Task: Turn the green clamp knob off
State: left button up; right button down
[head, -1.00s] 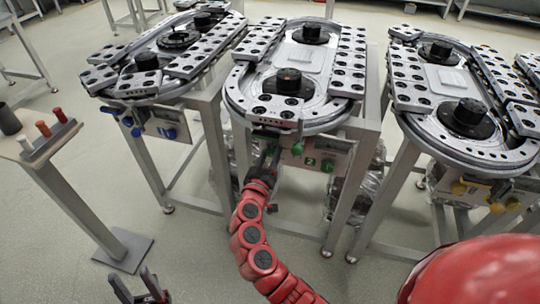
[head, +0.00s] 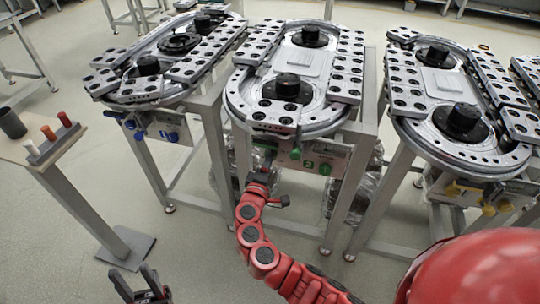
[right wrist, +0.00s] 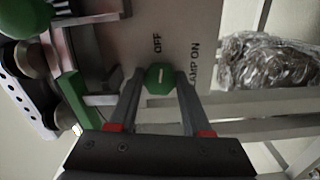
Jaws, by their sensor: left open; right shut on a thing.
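The green clamp knob (right wrist: 159,79) sits between the two fingertips of my right gripper (right wrist: 158,86) in the right wrist view, and the fingers are shut on it. In the head view my right gripper (head: 265,158) is at the middle track's front panel and hides the knob. My left gripper (head: 142,284) is open and empty at the bottom left.
Other green knobs (head: 325,168) are on the same panel. The middle ring track (head: 310,62) stands above it, with similar tracks left and right. A small stand with coloured pegs (head: 48,133) is at the left. Wrapped clear plastic (right wrist: 270,62) is beside the panel.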

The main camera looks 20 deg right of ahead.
jog(key=shift+n+p, duration=0.35)
jog(key=shift+n, duration=0.45)
jog(key=shift+c, duration=1.7)
grip_release()
jog(key=b+v, duration=0.2)
jog(key=v, duration=1.5)
jog(key=shift+s+a, duration=0.2)
